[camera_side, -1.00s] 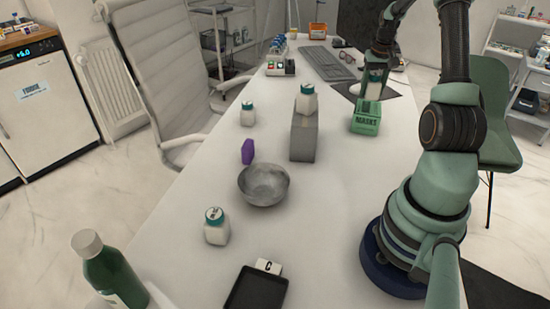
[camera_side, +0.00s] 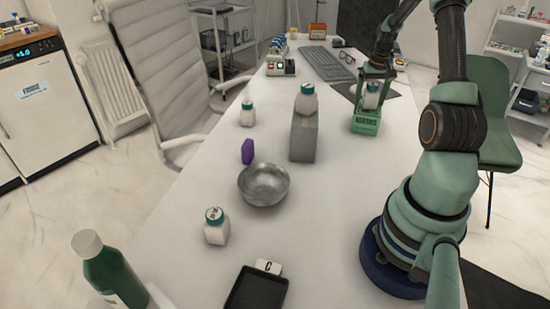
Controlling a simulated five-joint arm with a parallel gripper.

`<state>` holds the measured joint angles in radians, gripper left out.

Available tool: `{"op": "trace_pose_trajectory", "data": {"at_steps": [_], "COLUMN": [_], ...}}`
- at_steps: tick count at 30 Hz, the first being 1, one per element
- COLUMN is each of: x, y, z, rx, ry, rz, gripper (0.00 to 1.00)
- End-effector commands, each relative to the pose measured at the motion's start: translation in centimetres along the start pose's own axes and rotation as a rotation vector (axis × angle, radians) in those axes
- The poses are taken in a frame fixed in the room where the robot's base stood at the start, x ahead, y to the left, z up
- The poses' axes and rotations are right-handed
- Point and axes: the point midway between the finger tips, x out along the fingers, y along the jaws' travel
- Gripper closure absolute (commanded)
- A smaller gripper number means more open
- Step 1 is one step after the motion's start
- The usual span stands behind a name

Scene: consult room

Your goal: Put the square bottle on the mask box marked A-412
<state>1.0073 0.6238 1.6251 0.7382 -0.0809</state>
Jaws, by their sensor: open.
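My gripper (camera_side: 374,82) is at the back right, its open fingers around a white bottle (camera_side: 371,97) at the green holder (camera_side: 366,124). Whether they touch the bottle is too small to tell. A grey box (camera_side: 303,142) stands upright mid-table, with a white, teal-capped bottle (camera_side: 307,101) on top. Similar bottles stand at the left edge (camera_side: 247,116) and near front (camera_side: 215,230). I cannot tell which bottle is the square one. No A-412 mark is readable, and the grey box's marked face is not clear.
A metal bowl (camera_side: 264,188) and a purple block (camera_side: 247,152) lie left of the grey box. A black tray (camera_side: 257,292) with a C card (camera_side: 268,266) is in front, near a green bottle (camera_side: 106,272). A keyboard (camera_side: 327,64) lies behind. The table right of the bowl is clear.

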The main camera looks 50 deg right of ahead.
Motion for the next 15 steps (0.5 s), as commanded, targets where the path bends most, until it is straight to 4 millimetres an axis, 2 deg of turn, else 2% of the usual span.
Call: {"op": "trace_pose_trajectory", "data": {"at_steps": [4, 7, 15], "x": [-0.7, -1.9, -7.5], "y": [0.0, 0.0, 0.0], "z": [-0.1, -0.2, -0.2], "rx": [0.0, 0.0, 0.0], "ry": [0.003, 0.005, 0.006], "rz": [0.0, 0.0, 0.001], "gripper": [0.14, 0.14, 0.14]}}
